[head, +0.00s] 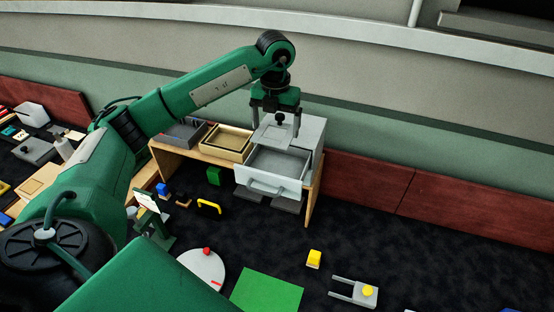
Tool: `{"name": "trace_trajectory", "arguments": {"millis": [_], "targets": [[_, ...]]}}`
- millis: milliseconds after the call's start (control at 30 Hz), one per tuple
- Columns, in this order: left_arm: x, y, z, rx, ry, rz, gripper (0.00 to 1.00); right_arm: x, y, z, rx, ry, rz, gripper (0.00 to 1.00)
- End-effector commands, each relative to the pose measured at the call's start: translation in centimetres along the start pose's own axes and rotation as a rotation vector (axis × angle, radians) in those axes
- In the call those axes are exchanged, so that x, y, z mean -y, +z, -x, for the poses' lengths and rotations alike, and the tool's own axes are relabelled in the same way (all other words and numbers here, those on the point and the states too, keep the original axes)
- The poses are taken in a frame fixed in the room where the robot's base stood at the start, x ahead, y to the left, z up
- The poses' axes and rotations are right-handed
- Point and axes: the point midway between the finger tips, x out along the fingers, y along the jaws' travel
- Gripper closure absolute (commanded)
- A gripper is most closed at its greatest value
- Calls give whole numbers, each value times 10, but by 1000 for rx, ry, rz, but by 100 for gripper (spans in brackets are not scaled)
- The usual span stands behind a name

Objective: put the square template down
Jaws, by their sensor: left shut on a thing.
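My left gripper (277,117) is pointing down at the back, above the wooden bench. It is shut on the knob of a flat light-grey plate, which I take to be the square template (268,136). The template hangs level over the back part of an open grey drawer (268,187). I cannot tell whether its lower face touches anything. The drawer sticks out toward me from a grey cabinet (311,140), and its visible inside looks empty. My right gripper is not in view.
A wooden tray (226,142) and a dark grey box (184,132) stand on the bench (310,200) left of the drawer. The dark floor at right is mostly clear.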

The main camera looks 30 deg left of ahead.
Motion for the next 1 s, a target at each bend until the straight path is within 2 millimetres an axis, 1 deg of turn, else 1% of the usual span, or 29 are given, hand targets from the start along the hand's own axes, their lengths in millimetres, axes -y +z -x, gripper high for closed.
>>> {"name": "trace_trajectory", "arguments": {"millis": [33,100,167,300,400,467,567,700,800,900,1000], "targets": [[0,-1,-8,-5,1,0,33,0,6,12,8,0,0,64],[-1,-1,-26,-6,3,-1,33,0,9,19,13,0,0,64],[0,-1,-42,-7,2,0,33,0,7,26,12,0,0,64],[0,-1,-75,-5,1,0,33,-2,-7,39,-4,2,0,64],[0,0,-91,-2,0,0,33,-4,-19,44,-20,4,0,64],[0,0,-96,-1,0,-1,33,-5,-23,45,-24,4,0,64],[0,0,-104,-1,0,-1,33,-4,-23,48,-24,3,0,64],[0,0,-124,-4,0,0,33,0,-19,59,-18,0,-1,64],[0,0,-137,-2,0,-1,33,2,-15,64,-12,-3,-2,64],[0,0,-144,0,0,-1,33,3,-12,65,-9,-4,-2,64],[0,0,-145,1,0,-1,33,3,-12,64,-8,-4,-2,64]]}}
